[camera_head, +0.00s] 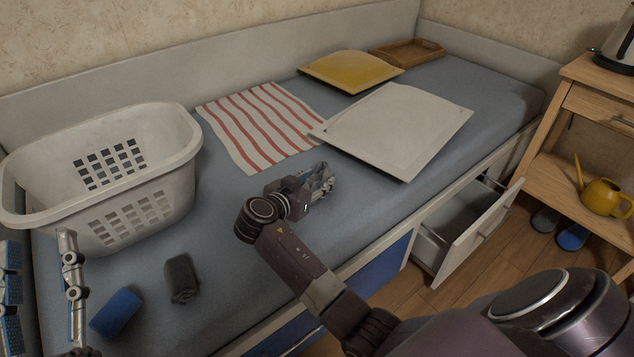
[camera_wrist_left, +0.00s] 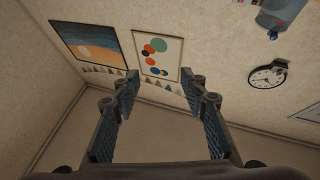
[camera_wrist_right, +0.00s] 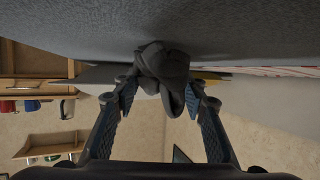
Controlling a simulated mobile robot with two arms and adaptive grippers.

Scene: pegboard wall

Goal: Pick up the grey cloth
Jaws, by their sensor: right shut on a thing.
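My right gripper (camera_head: 318,180) is low over the bed's front part, just in front of the white pillow. In the right wrist view its two fingers (camera_wrist_right: 162,88) are closed on a crumpled dark grey cloth (camera_wrist_right: 163,65), which is at or very near the blue-grey bed surface. In the head view the cloth is mostly hidden by the fingers. My left gripper (camera_head: 38,250) is at the left edge, in front of the laundry basket. It is open and empty, as the left wrist view (camera_wrist_left: 160,92) also shows.
A white laundry basket (camera_head: 150,205) stands on the bed at left. A dark grey roll (camera_head: 182,279) and a blue roll (camera_head: 117,312) lie before it. A striped cloth (camera_head: 262,125), white pillow (camera_head: 400,125), yellow pillow (camera_head: 350,70) and wooden tray (camera_head: 407,52) lie further back. A drawer (camera_head: 470,235) stands open.

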